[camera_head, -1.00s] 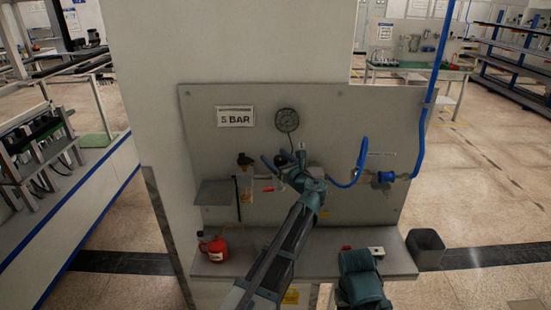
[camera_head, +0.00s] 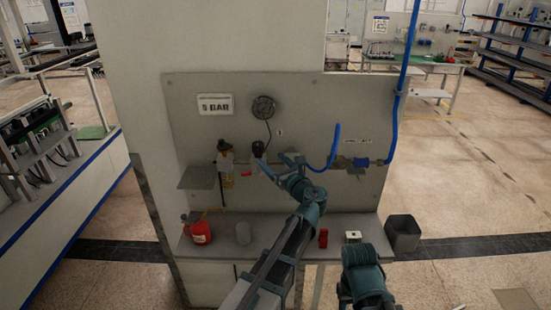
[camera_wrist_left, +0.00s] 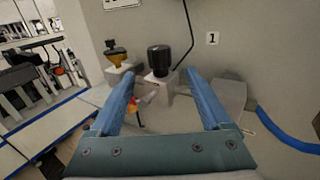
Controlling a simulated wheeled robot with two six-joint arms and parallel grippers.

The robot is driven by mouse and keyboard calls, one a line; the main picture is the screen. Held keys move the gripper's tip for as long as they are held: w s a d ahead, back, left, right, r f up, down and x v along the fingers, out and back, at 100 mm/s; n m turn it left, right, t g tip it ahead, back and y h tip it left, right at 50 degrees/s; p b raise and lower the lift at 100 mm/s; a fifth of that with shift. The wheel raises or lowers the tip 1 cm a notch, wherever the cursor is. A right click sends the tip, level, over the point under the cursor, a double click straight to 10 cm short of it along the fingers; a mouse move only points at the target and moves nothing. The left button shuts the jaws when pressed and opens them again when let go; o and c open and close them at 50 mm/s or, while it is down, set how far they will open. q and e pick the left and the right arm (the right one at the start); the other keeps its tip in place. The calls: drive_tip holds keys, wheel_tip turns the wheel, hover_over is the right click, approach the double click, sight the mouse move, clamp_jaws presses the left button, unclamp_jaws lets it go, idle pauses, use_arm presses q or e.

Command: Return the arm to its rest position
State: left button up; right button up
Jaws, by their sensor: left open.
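My left arm reaches up from the bottom of the head view to the grey wall panel (camera_head: 345,100). My left gripper (camera_head: 274,163) is open in front of the panel, close to a black knob (camera_head: 258,148). In the left wrist view, the two blue fingers of the open gripper (camera_wrist_left: 160,78) point at the panel. The black knob (camera_wrist_left: 160,60) on its pale block shows beyond and between the fingertips, and nothing is clearly held. A teal part of my right arm shows at the lower right of the head view; its gripper is not seen.
A blue hose (camera_head: 331,150) curves beside my left gripper. A gauge (camera_head: 263,107) and a "5 BAR" sign (camera_head: 215,104) are above. A dark bin (camera_head: 402,233) stands at right.

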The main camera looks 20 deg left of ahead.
use_arm(q)
drive_tip(key=shift+s, duration=0.1)
idle(0.3)
drive_tip(key=s+d+f+n+g+h+b, duration=0.2)
drive_tip(key=s+d+f+n+g, duration=0.1)
drive_tip(key=s+f+n, duration=0.5)
drive_tip(key=s+d+f+n+g+h+b, duration=0.25)
drive_tip(key=s+f+n, duration=0.25)
drive_tip(key=f, duration=0.5)
drive_tip(key=s+d+f+n+g+h, duration=0.3)
drive_tip(key=s+d+f+n, duration=0.2)
drive_tip(key=s, duration=0.3)
drive_tip(key=s+d+f+n+g+h+b, duration=0.1)
drive_tip(key=s+d+f+n+g+h, duration=0.3)
drive_tip(key=s+d, duration=0.4)
drive_tip(key=shift+s+d+f+n+b, duration=0.2)
drive_tip(key=shift+s+f+n+b, duration=0.15)
drive_tip(key=shift+s+f, duration=0.25)
